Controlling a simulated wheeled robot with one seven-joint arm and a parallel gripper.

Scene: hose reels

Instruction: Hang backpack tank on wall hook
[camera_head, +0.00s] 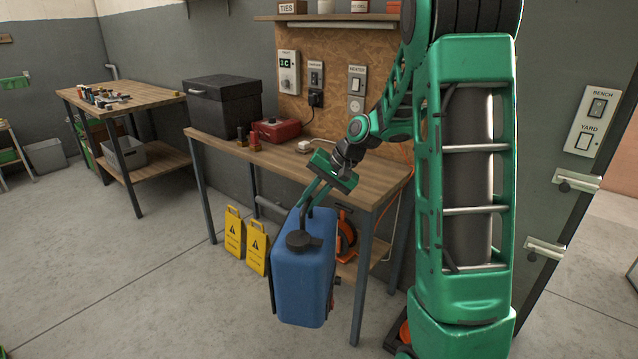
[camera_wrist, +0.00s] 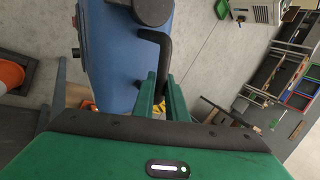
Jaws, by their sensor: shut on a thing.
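The blue backpack tank (camera_head: 302,270) hangs in the air in front of the workbench, roughly upright, with its dark cap on top. My gripper (camera_head: 310,200) is above it and shut on its black top handle. In the wrist view the tank (camera_wrist: 118,55) fills the upper left, and the green fingers of my gripper (camera_wrist: 160,95) close on the dark handle (camera_wrist: 160,52). Two pale wall hooks (camera_head: 577,181) and (camera_head: 545,249) stick out from the grey wall at the right, apart from the tank. Which hook the task means cannot be told.
The workbench (camera_head: 240,155) stands behind the tank, bearing a black box (camera_head: 222,105) and a red case (camera_head: 275,130). Yellow warning signs (camera_head: 256,248) stand on the floor left of the tank. A switch plate (camera_head: 595,121) is above the hooks.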

